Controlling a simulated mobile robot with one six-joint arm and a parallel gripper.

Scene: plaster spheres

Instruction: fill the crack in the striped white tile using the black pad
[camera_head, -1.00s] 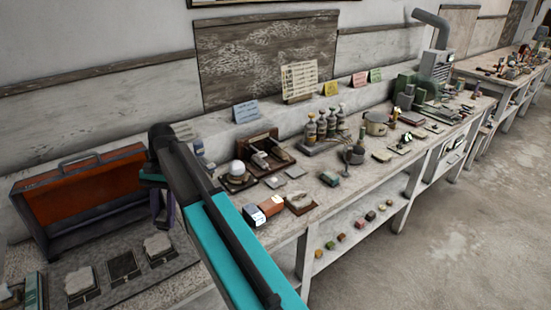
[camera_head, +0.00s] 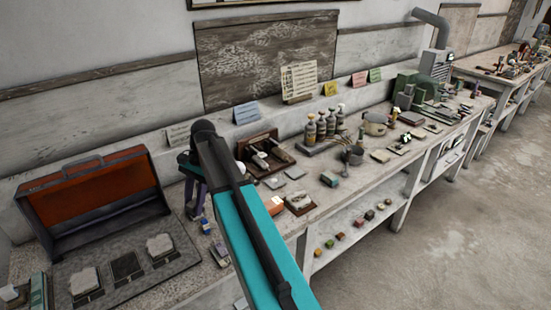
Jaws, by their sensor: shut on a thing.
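My gripper (camera_head: 196,208) hangs at the end of my teal and black arm, over the near bench just right of the open red case. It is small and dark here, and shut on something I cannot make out. A dark square (camera_head: 125,266) lies between two squares with rough white patches, a left one (camera_head: 84,281) and a right one (camera_head: 160,247), on a grey board in front of the case. I cannot tell whether the dark square is the black pad. No stripes or crack can be made out on any tile. My arm hides part of the bench.
The open case (camera_head: 95,195) stands at the left. A wooden rack (camera_head: 262,155), bottles (camera_head: 322,125), a pot (camera_head: 375,124) and small blocks (camera_head: 330,179) crowd the bench right of my arm. Coloured blocks (camera_head: 342,237) lie on the lower shelf. The floor at right is clear.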

